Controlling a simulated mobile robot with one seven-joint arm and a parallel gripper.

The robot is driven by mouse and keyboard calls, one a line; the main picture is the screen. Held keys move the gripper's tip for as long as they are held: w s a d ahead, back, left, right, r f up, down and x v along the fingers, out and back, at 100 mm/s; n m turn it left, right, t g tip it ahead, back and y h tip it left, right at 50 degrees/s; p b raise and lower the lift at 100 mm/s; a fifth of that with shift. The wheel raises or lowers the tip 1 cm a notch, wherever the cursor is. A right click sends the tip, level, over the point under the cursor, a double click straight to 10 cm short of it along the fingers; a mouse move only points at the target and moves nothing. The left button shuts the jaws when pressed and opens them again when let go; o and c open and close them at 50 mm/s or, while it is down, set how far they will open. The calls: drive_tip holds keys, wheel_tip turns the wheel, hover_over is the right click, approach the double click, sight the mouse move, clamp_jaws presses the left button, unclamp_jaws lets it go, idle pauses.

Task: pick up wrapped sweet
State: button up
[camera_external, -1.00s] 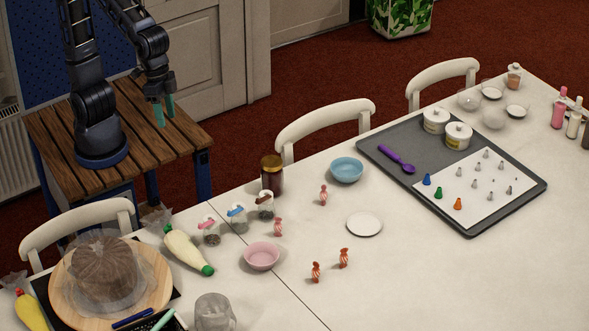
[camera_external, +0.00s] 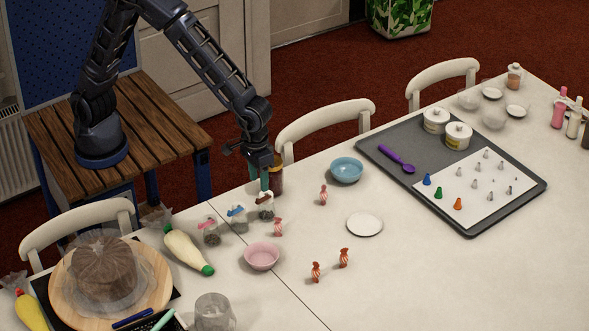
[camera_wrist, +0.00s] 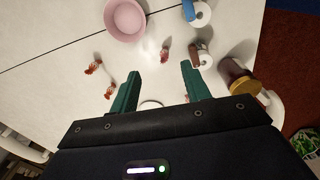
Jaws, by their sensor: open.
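Several wrapped sweets, red and white with twisted ends, stand on the white table. One sweet (camera_external: 278,227) is beside the small jars, and another (camera_external: 323,195) is in front of the blue bowl. Two more, a left one (camera_external: 316,272) and a right one (camera_external: 344,258), stand nearer the front. My gripper (camera_external: 259,182) is open and empty above the table's back edge, by the brown jar. In the wrist view, my gripper (camera_wrist: 161,74) has its green fingers apart, with the sweet by the jars (camera_wrist: 164,54) just beyond the fingertips. Two sweets (camera_wrist: 93,67) (camera_wrist: 110,91) show at left.
A brown jar (camera_external: 276,180) and small lidded jars (camera_external: 238,219) stand close to my gripper. A pink bowl (camera_external: 262,256), a blue bowl (camera_external: 346,170) and a white saucer (camera_external: 364,224) are nearby. The front right of the table is clear.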

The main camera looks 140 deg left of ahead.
sight(278, 218)
drive_tip(key=a+f, duration=0.2)
drive_tip(key=a+f+n, duration=0.1)
drive_tip(key=f, duration=0.2)
drive_tip(key=w+a+f+n, duration=0.1)
drive_tip(key=a+f, duration=0.1)
drive_tip(key=f, duration=0.1)
drive_tip(key=shift+w+a+g, duration=0.1)
drive_tip(key=shift+a+g, duration=0.2)
drive_tip(key=shift+a+f+n, duration=0.25)
drive_tip(key=shift+f+n, duration=0.05)
drive_tip(key=shift+f, duration=0.25)
wheel_tip(278, 218, down, 5)
drive_tip(key=shift+r, duration=0.1)
drive_tip(key=shift+w+d+f, duration=0.1)
drive_tip(key=shift+d+f, duration=0.15)
drive_tip(key=shift+f, duration=1.2)
drive_tip(key=shift+d+f, duration=0.2)
drive_tip(key=shift+f, duration=1.2)
drive_tip(key=shift+c, duration=0.5)
clamp_jaws()
